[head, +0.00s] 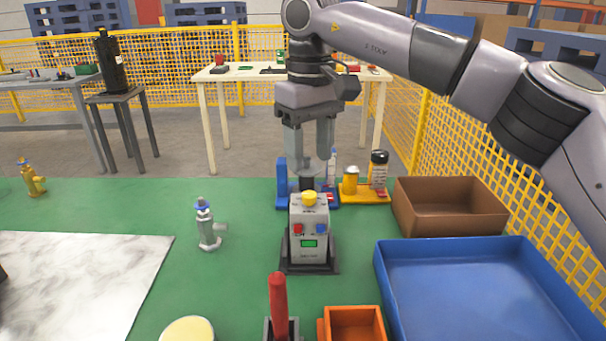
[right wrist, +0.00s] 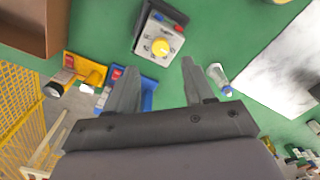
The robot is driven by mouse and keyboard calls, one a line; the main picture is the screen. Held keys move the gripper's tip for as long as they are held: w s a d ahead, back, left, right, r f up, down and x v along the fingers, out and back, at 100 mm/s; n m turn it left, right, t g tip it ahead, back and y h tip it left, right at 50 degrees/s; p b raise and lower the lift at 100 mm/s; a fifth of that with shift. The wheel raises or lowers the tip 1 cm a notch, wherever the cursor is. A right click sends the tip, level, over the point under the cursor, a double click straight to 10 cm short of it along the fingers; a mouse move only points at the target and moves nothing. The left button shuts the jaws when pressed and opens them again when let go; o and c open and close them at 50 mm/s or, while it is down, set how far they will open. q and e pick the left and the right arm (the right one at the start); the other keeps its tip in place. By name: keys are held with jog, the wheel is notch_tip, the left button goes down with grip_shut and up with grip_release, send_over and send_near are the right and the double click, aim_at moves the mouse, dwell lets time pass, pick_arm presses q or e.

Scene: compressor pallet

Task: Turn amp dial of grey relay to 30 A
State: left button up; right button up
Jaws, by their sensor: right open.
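The grey relay (head: 309,240) stands upright in a dark base on the green table. It has a yellow dial (head: 309,198) on top, red and blue parts on its front and a small green display. The dial's setting is too small to read. My right gripper (head: 309,158) points down above the relay, open and empty, apart from the dial. In the right wrist view, the relay (right wrist: 150,28) and its yellow dial (right wrist: 160,47) lie just beyond the gap between the open fingers (right wrist: 159,66). My left gripper does not show.
Blue and yellow holders (head: 364,193) with bottles stand behind the relay. A brown box (head: 450,205) and a blue tray (head: 480,245) are at right. A grey fitting with a blue cap (head: 205,225) stands left. A red handle (head: 278,305) rises in front.

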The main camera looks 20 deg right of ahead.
aim_at(309, 194)
notch_tip(309, 194, down, 7)
jog(key=shift+s+r+b, duration=0.15)
jog(key=shift+b, duration=0.4)
grip_shut()
